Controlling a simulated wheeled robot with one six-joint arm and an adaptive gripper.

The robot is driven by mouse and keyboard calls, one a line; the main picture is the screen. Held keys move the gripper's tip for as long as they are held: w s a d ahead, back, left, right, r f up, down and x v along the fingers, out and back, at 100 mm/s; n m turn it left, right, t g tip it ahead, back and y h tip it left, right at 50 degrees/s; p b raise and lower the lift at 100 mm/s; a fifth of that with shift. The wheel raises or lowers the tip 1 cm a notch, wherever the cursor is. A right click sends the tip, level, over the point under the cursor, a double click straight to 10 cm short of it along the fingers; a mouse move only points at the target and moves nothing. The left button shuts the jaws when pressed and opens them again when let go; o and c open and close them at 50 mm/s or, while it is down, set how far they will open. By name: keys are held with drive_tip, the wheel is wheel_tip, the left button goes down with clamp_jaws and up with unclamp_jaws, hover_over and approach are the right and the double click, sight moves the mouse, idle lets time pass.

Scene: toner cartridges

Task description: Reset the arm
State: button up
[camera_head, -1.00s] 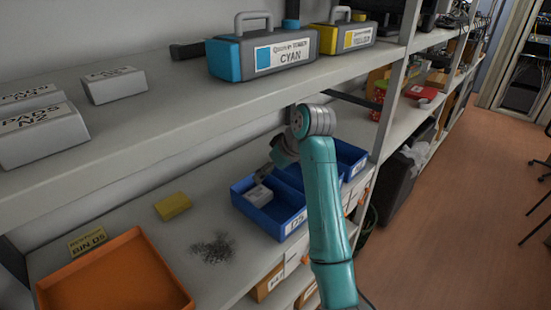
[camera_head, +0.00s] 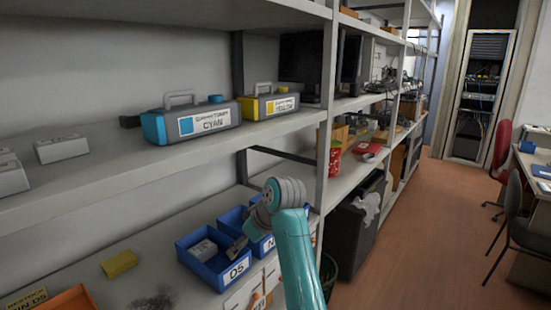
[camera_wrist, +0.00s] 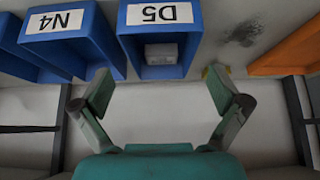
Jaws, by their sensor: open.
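My arm, teal with grey joints, rises in front of the lower shelf in the head view. My gripper (camera_wrist: 158,92) shows in the wrist view with its two fingers spread wide and nothing between them. In the head view its end (camera_head: 238,248) is near the blue bins, with the fingers partly hidden. The blue bin labelled D5 (camera_wrist: 125,45) is ahead of the fingers in the wrist view and holds a pale box (camera_wrist: 160,54). The bin D5 also shows in the head view (camera_head: 213,283). A blue bin labelled N4 (camera_wrist: 88,45) stands beside it.
On the upper shelf stand a cyan toner cartridge (camera_head: 190,124) and a yellow one (camera_head: 268,104). A yellow sponge-like block (camera_head: 119,263), a dark speckled patch (camera_head: 153,300) and an orange tray (camera_head: 70,300) are on the lower shelf. The floor (camera_head: 400,240) at right is open.

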drive_tip(key=s+d+f+m+t, duration=0.1)
drive_tip(key=s+d+f, duration=0.15)
drive_tip(key=f, duration=0.55)
drive_tip(key=s+d+f+m+t, duration=0.1)
drive_tip(key=s+d+f, duration=0.15)
drive_tip(key=f, duration=0.45)
drive_tip(key=s+d+f+m+t, duration=0.1)
drive_tip(key=s+d+f+m, duration=0.15)
drive_tip(key=f, duration=0.55)
drive_tip(key=s+d+f+m+t+h, duration=0.1)
drive_tip(key=s+d+f, duration=0.45)
drive_tip(key=s, duration=0.25)
drive_tip(key=s+d+f+m+t+h, duration=0.1)
drive_tip(key=s+d+f+t, duration=0.1)
drive_tip(key=s+d+f, duration=0.35)
drive_tip(key=s+d+r+m+t+h, duration=0.1)
drive_tip(key=s+d, duration=0.2)
drive_tip(key=s, duration=0.8)
drive_tip(key=s+d+r+m+t+h, duration=0.1)
drive_tip(key=s+d+m, duration=0.1)
drive_tip(key=s, duration=1)
drive_tip(key=s+d+r+t+h, duration=0.1)
drive_tip(key=s+d+r+t, duration=0.1)
drive_tip(key=s+r, duration=1.2)
drive_tip(key=shift+s+d+r+m+t, duration=0.4)
drive_tip(key=shift+s+d+m, duration=0.1)
drive_tip(key=shift+s, duration=0.4)
